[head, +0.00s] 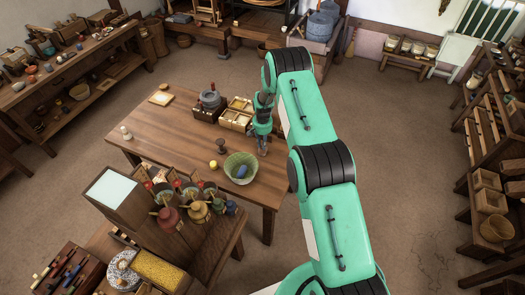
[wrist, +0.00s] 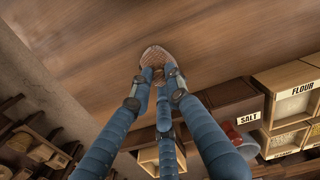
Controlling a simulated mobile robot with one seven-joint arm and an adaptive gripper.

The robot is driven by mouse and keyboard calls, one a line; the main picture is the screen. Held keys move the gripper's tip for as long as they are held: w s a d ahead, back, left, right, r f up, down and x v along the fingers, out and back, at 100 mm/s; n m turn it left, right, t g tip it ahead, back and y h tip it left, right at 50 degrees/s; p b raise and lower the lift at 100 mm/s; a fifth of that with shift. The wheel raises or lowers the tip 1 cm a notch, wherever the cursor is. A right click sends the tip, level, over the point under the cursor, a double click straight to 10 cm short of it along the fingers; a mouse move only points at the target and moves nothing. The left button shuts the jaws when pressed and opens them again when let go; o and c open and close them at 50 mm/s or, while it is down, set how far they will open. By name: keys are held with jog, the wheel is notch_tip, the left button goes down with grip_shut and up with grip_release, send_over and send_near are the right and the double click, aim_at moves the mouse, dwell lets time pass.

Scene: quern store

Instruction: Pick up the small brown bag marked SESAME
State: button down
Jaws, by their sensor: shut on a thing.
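My gripper (wrist: 155,72) is shut on a small brown bag (wrist: 155,53), which shows between and beyond the fingertips in the wrist view. No marking on the bag can be read from here. In the head view my gripper (head: 263,142) points down over the right part of the wooden table (head: 175,150). The bag is too small and too covered by the fingers to make out clearly there. I cannot tell whether it still touches the table top.
Boxes labelled SALT (wrist: 250,117) and FLOUR (wrist: 302,88) stand close to my gripper. A grey quern (head: 210,100), a dark goblet-like stand (head: 221,146), a yellow ball (head: 213,164) and a green basket (head: 241,167) share the table. The table's left middle is clear.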

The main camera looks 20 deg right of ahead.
jog(key=shift+r, duration=0.2)
jog(key=shift+r, duration=0.75)
jog(key=shift+r+b, duration=0.3)
jog(key=shift+r, duration=0.6)
jog(key=s+a+r+b, duration=0.1)
jog(key=s+a, duration=0.1)
jog(key=s, duration=1.3)
jog(key=shift+s+a+r, duration=0.15)
jog(key=shift+s+a, duration=0.2)
jog(key=shift+s, duration=0.1)
